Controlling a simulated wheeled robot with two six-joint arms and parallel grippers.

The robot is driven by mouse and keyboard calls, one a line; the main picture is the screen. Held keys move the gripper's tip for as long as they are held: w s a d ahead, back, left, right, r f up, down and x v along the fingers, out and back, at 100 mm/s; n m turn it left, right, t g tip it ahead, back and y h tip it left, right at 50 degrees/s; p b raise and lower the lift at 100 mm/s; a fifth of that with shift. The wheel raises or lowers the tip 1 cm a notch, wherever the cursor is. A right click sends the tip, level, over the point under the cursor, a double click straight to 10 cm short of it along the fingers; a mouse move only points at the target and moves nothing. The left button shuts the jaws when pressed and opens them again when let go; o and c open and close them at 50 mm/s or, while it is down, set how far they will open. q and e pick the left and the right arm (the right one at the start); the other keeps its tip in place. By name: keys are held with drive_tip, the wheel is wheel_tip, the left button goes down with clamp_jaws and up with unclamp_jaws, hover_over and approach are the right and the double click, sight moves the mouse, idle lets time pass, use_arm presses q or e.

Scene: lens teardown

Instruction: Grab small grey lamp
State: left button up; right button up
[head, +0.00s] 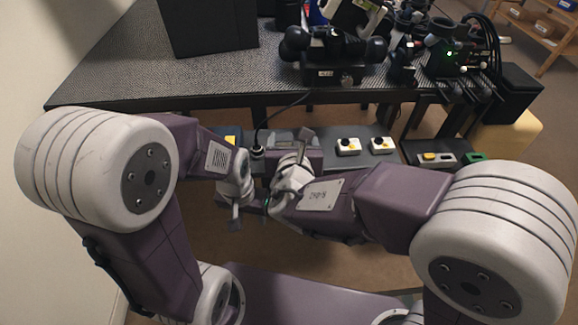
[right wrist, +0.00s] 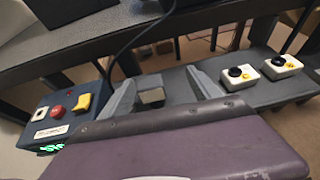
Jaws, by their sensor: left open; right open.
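I cannot clearly make out a small grey lamp in either view. In the right wrist view a small pale block (right wrist: 152,97) shows between the fingers of my right gripper (right wrist: 165,92). I cannot tell whether it is the lamp or whether the fingers touch it. In the head view my right gripper (head: 293,143) is open over the low shelf, below the table's front edge. My left gripper (head: 236,212) is open to its left and nearer to me, with nothing seen between its fingers. My right arm hides part of the shelf.
Two white button boxes (head: 348,147) (head: 381,146) stand right of my right gripper. A blue control box (right wrist: 68,118) with red and yellow controls is at the left in the wrist view. The dark table (head: 150,75) holds black optical gear (head: 333,60) and a black box (head: 207,25).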

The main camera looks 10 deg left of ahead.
sight(283, 136)
drive_tip(key=shift+s+a+f+n+y, duration=0.3)
drive_tip(key=shift+s+a+f+y, duration=0.1)
drive_tip(key=shift+s+a+f, duration=0.55)
drive_tip(key=shift+w, duration=0.1)
drive_tip(key=b+x, duration=0.4)
drive_tip(key=x, duration=0.4)
drive_tip(key=shift+f, duration=0.25)
drive_tip(key=shift+w, duration=0.4)
use_arm(q)
wheel_tip(283, 136, down, 5)
drive_tip(key=shift+s+f, duration=0.1)
drive_tip(key=shift+f, duration=0.1)
use_arm(e)
clamp_jaws()
drive_tip(key=shift+r+p, duration=0.4)
drive_tip(key=shift+r, duration=0.2)
drive_tip(key=r+p, duration=0.1)
drive_tip(key=r, duration=0.1)
drive_tip(key=r+p, duration=0.1)
drive_tip(key=r, duration=0.1)
drive_tip(key=shift+d+p, duration=0.3)
use_arm(q)
wheel_tip(283, 136, up, 5)
drive_tip(key=shift+p, duration=0.8)
use_arm(e)
drive_tip(key=d+r, duration=0.6)
drive_tip(key=d, duration=0.5)
drive_tip(key=shift+s, duration=0.4)
